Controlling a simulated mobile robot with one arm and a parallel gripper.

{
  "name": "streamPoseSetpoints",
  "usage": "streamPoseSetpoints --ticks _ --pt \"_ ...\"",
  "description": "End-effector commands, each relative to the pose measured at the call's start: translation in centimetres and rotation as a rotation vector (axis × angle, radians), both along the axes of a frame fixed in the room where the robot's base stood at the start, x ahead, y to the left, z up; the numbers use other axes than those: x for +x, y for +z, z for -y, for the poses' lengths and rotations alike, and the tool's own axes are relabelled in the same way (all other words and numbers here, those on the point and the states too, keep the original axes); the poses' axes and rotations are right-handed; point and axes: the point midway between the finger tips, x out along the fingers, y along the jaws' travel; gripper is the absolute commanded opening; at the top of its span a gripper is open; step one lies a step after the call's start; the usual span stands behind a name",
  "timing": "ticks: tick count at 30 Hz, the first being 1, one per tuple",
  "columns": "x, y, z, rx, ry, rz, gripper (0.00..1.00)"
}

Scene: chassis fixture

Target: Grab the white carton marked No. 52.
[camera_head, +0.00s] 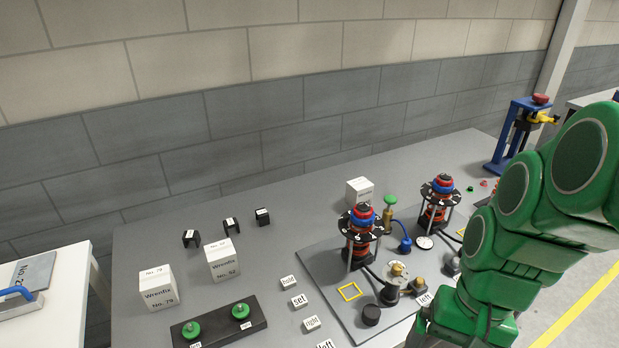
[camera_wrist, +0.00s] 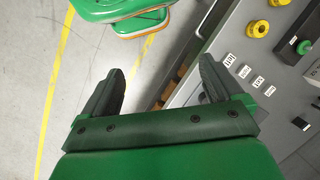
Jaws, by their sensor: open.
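The white carton marked No. 52 (camera_head: 223,261) stands upright on the grey bench (camera_head: 290,235), left of its middle, in the head view. It has "Wrenfix" on its front. Black printing shows on its top and front. The similar carton marked No. 79 (camera_head: 158,289) stands just left of it, with a narrow gap between. My gripper (camera_wrist: 160,76) is open and empty in the wrist view, above the floor beside the bench edge.
A black bar with two green knobs (camera_head: 219,322) lies in front of the cartons. Small black holders (camera_head: 231,227) stand behind them. Small word blocks (camera_head: 299,300) lie to the right. A plate with two coil fixtures (camera_head: 362,235) and another white carton (camera_head: 359,191) stand farther right.

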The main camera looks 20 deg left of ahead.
Motion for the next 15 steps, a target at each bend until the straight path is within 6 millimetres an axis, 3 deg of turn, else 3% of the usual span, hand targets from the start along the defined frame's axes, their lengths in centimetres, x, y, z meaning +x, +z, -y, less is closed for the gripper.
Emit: streamPoseSetpoints --ticks 15 --pt "7.4 0.1 -9.6 0.145 -0.123 -0.154 0.94"
